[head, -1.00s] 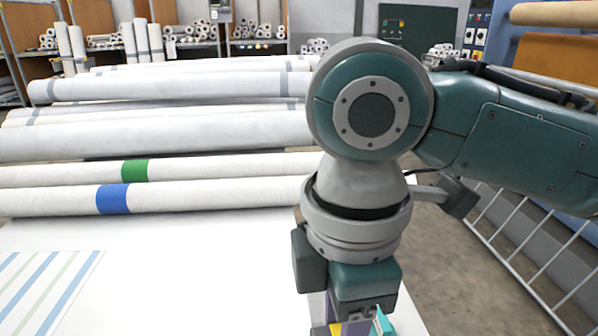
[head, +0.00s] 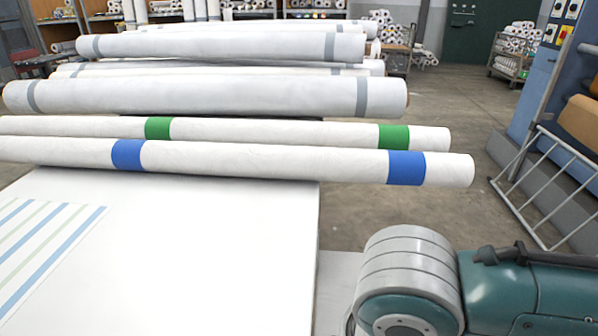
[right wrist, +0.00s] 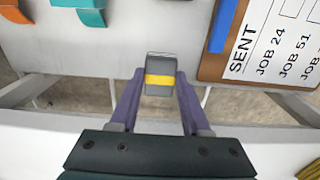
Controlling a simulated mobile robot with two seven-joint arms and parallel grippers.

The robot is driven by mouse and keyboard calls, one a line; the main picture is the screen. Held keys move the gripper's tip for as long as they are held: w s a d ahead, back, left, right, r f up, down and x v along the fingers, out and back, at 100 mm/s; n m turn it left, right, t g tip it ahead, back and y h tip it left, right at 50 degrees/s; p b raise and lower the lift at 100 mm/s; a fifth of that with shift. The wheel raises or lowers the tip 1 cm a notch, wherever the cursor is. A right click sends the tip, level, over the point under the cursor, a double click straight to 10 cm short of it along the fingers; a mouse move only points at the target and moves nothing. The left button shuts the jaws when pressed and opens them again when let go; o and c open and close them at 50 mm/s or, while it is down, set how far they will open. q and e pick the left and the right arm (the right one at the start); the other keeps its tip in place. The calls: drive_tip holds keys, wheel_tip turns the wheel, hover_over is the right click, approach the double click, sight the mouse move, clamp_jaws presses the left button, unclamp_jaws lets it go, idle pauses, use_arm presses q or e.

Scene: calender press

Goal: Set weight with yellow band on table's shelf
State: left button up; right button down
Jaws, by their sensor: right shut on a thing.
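The weight with the yellow band (right wrist: 160,81) is a small dark grey block with a yellow stripe, seen in the right wrist view. My right gripper (right wrist: 160,90) has its purple fingers on both sides of the weight and is shut on it. A pale grey surface (right wrist: 105,50) lies beyond the fingers; it looks like the shelf. I cannot tell whether the weight touches it. In the head view, a pale lower ledge (head: 338,275) shows beside the white table (head: 220,240). The right gripper is hidden there, below the picture. My left gripper is not in view.
A clipboard (right wrist: 262,45) with job notes and a blue item (right wrist: 222,25) lie right of the weight. A teal item (right wrist: 92,14) and an orange item (right wrist: 14,12) lie left. White rolls, including a blue-banded one (head: 270,160), overhang the table's right edge.

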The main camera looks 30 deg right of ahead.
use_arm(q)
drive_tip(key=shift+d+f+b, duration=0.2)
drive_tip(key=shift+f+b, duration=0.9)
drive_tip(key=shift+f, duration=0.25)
use_arm(e)
drive_tip(key=shift+f, duration=2.75)
drive_tip(key=shift+w, duration=0.1)
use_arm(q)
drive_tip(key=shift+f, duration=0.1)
use_arm(e)
drive_tip(key=shift+f, duration=0.15)
drive_tip(key=shift+c, duration=1.8)
unclamp_jaws()
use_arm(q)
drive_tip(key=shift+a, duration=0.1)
